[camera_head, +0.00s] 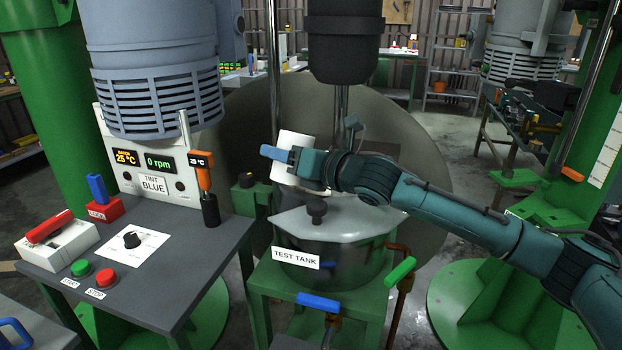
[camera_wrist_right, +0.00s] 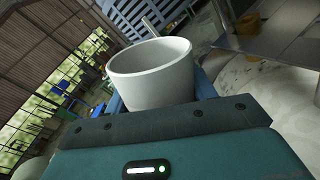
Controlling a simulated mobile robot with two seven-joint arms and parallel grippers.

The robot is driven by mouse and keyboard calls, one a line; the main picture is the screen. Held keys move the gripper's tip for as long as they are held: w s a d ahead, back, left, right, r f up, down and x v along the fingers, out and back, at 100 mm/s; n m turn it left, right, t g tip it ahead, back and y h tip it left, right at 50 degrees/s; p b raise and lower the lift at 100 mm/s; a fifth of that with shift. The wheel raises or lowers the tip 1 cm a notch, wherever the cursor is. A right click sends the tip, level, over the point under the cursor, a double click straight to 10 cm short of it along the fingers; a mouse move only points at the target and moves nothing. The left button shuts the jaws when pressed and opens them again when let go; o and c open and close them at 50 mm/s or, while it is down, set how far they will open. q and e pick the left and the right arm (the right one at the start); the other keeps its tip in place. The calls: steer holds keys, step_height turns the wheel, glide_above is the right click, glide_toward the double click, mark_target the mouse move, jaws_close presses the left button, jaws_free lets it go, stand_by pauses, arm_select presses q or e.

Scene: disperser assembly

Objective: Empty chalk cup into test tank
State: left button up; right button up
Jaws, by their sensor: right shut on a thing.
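The white chalk cup (camera_head: 296,143) is up in the air above the test tank (camera_head: 345,275), and looks tilted in the head view. My right gripper (camera_head: 281,157) is shut on the cup, with a blue finger showing at its left. In the right wrist view the cup (camera_wrist_right: 152,88) sits between the blue fingers, its mouth partly facing the camera. The visible inside is pale, and I cannot tell whether chalk is in it. The tank carries a pale lid (camera_head: 350,226) with a black knob. Its opening is not clear to see. My left gripper is not in view.
A dark stirrer head (camera_head: 343,50) with a shaft hangs just behind the cup. A console table (camera_head: 150,290) with buttons and a temperature probe (camera_head: 203,175) stands at the left. Blue (camera_head: 318,302) and green (camera_head: 400,271) valve handles stick out in front of the tank.

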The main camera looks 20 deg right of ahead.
mark_target(286, 139)
steer(key=shift+s+a+r+n+t+p, duration=0.1)
steer(key=shift+s+a+r+n+p, duration=0.3)
steer(key=shift+n, duration=0.45)
steer(key=shift+s+a+r+n+t+p, duration=0.1)
steer(key=shift+s+a+r+n+p, duration=0.25)
steer(key=shift+n, duration=0.45)
steer(key=shift+s+a+r+n+t+p, duration=0.1)
steer(key=shift+s+a+r+n+p, duration=0.15)
steer(key=shift+a+r+n, duration=0.45)
steer(key=shift+d+f, duration=0.1)
steer(key=shift+d, duration=0.25)
